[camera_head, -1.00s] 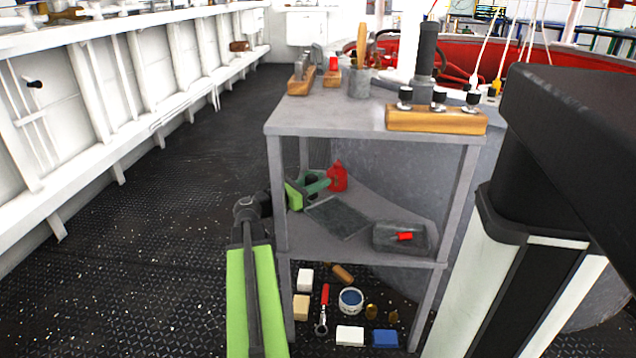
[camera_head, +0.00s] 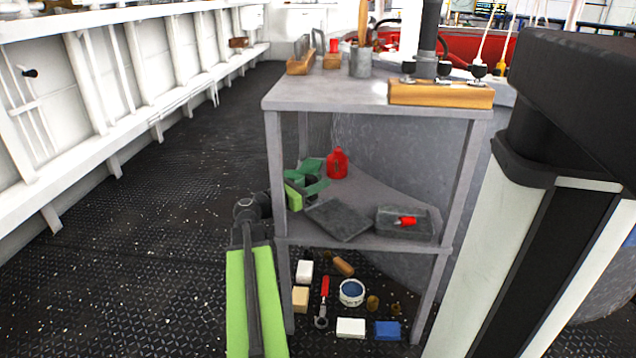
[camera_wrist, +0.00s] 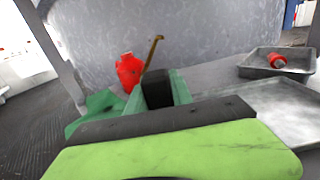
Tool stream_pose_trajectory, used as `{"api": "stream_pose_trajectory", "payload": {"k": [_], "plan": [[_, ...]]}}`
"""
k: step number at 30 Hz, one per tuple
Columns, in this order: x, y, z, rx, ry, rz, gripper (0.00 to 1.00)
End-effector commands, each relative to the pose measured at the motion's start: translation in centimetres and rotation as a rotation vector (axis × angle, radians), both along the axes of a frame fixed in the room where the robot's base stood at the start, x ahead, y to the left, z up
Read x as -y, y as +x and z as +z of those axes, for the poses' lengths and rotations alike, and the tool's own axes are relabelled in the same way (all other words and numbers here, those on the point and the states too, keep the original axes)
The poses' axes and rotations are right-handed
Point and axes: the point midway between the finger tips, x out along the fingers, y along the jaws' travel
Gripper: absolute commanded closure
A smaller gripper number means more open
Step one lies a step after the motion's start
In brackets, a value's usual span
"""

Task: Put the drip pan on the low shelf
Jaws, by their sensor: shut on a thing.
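The drip pan (camera_head: 340,220) is a flat, dark grey, shallow tray. My gripper (camera_head: 301,197), lime green and black, is shut on its left edge. The pan lies level over the left front part of the low shelf (camera_head: 372,195); I cannot tell whether it touches the shelf. In the wrist view the pan (camera_wrist: 296,110) reaches out to the right of my gripper, whose green and black body hides its near edge and the grip itself.
On the shelf, a red can (camera_head: 337,164) and a dark green thing (camera_head: 313,169) stand behind my gripper. A grey tray (camera_head: 418,234) holding a red item sits right of the pan. A corner post (camera_head: 275,180) is left of my gripper. Several small items lie below.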

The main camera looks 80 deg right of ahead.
Motion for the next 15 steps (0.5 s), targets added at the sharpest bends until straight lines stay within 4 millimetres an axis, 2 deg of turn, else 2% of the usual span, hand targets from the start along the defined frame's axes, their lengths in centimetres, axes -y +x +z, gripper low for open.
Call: {"api": "stream_pose_trajectory", "payload": {"k": [14,15], "plan": [[-0.01,0.03,-1.08,-0.001,0.000,0.001,1.00],[-0.01,0.04,-1.02,-0.001,0.000,0.001,0.70]]}}
